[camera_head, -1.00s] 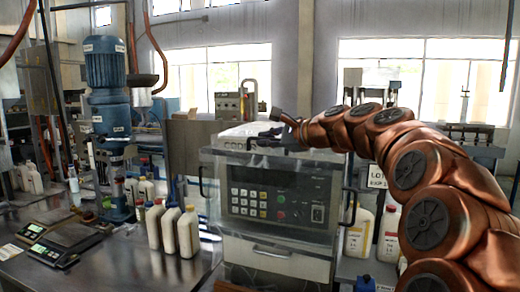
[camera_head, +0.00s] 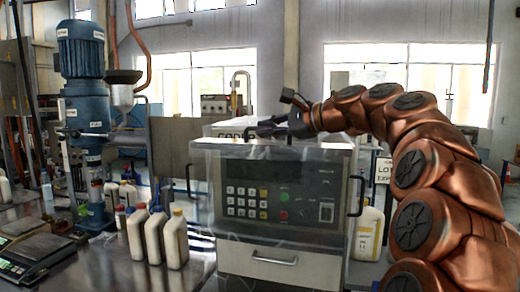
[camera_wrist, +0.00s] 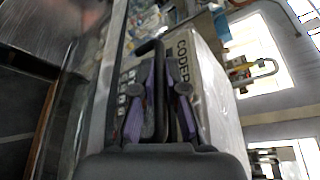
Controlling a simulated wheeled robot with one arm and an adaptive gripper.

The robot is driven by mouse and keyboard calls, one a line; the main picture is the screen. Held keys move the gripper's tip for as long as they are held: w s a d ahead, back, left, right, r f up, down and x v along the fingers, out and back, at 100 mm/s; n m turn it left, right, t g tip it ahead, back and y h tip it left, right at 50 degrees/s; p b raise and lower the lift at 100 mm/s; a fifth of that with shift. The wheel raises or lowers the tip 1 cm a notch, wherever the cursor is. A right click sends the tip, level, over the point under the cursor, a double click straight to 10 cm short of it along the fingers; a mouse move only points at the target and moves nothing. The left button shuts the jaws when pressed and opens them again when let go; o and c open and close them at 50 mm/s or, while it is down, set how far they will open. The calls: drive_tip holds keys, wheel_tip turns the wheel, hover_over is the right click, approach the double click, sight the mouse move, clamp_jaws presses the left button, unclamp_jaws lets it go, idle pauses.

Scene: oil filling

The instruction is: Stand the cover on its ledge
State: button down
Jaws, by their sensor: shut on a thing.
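The cover (camera_head: 205,160) is a clear panel with a pale frame and black side handles. It is upright in front of the coder's control panel (camera_head: 270,200), whose keys show through it. My gripper (camera_head: 268,128) is at the cover's top edge, above the keypad. In the wrist view, my gripper's purple-sided fingers (camera_wrist: 160,105) are shut on a black bent handle (camera_wrist: 152,47), which appears to belong to the cover. The white coder top (camera_wrist: 205,85) lies just beside the fingers. I cannot clearly tell the ledge, or whether the cover's lower edge touches it.
White bottles (camera_head: 155,237) stand on the metal bench left of the coder. Another bottle (camera_head: 368,232) stands at its right, near my arm. A blue mixer (camera_head: 82,100) and a scale (camera_head: 35,255) are farther left. A drawer handle (camera_head: 274,259) is below the control panel.

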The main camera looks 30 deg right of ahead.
drive_tip(key=shift+w+f+b, duration=0.2)
drive_tip(key=shift+f+b, duration=0.05)
drive_tip(key=shift+f, duration=0.2)
drive_tip(key=shift+w+f+b, duration=0.2)
drive_tip(key=shift+f+b, duration=0.05)
drive_tip(key=shift+f, duration=0.2)
drive_tip(key=w+d+f, duration=0.1)
drive_tip(key=w+d, duration=0.5)
drive_tip(key=d, duration=0.1)
drive_tip(key=shift+w+d+f+p, duration=0.15)
drive_tip(key=shift+w+p, duration=0.05)
drive_tip(key=shift+p, duration=0.2)
drive_tip(key=shift+f, duration=0.15)
drive_tip(key=shift+s+r+p, duration=0.15)
drive_tip(key=shift+r+p, duration=0.05)
drive_tip(key=shift+p, duration=0.15)
idle(0.7)
drive_tip(key=shift+f+p, duration=0.1)
drive_tip(key=shift+p, duration=0.2)
idle(0.6)
drive_tip(key=shift+f, duration=0.1)
